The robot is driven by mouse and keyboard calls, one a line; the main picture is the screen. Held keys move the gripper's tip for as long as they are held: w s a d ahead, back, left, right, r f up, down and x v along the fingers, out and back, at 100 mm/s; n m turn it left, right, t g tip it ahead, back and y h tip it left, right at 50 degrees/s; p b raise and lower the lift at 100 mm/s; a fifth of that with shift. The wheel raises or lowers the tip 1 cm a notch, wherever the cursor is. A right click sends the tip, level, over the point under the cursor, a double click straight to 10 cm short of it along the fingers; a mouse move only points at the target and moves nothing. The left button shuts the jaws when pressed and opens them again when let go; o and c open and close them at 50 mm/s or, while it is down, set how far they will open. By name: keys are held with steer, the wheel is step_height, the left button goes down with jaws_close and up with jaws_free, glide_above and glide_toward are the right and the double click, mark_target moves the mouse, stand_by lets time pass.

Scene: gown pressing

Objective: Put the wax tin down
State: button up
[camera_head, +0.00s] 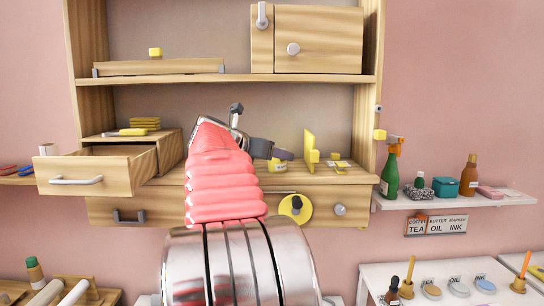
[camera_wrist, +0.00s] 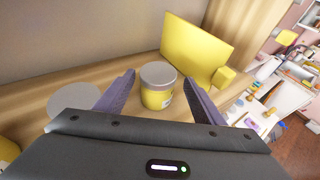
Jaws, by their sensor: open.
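The wax tin, a small yellow tin with a grey lid (camera_wrist: 157,90), stands upright on the wooden worktop (camera_wrist: 130,133) of the cabinet. It also shows in the head view, partly hidden behind my gripper (camera_head: 283,154). In the wrist view my gripper (camera_wrist: 158,80) is open, with one dark finger on each side of the tin and gaps showing between fingers and tin. The tin's base looks to rest on the wood.
A yellow upright panel (camera_head: 310,150) stands just right of the tin, close to the right finger. An open drawer (camera_head: 95,170) juts out at the left. A shelf board (camera_head: 300,79) runs above the worktop. A wall shelf (camera_head: 455,199) with bottles is at the right.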

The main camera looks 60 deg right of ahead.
steer(key=v, duration=1.2)
steer(key=shift+r, duration=0.1)
stand_by(0.4)
